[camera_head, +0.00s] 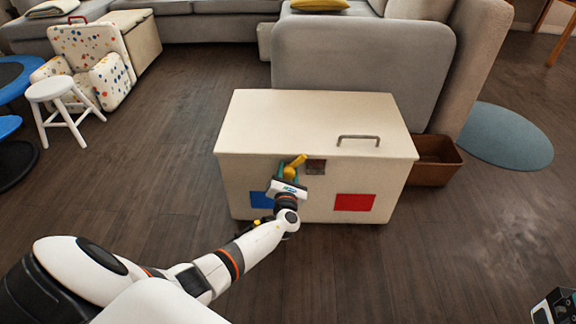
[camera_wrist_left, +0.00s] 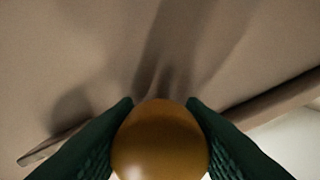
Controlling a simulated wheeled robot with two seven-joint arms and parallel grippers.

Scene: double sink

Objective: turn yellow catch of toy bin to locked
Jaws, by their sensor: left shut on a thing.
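The toy bin (camera_head: 315,122) is a cream box with its lid down, standing on the floor ahead of me. Its yellow catch (camera_head: 299,160) is on the upper front face, with its visible end tilted up to the right. My left gripper (camera_head: 289,173) is at the front of the bin, shut on the catch. In the left wrist view the rounded catch end (camera_wrist_left: 160,142) sits between the two green fingers (camera_wrist_left: 160,125). The gripper hides the lower part of the catch.
A dark square plate (camera_head: 316,167) is right of the catch. The front bears a blue patch (camera_head: 261,200) and a red patch (camera_head: 354,202). The lid has a grey handle (camera_head: 358,139). A brown box (camera_head: 436,162) stands close on the right. The floor in front is clear.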

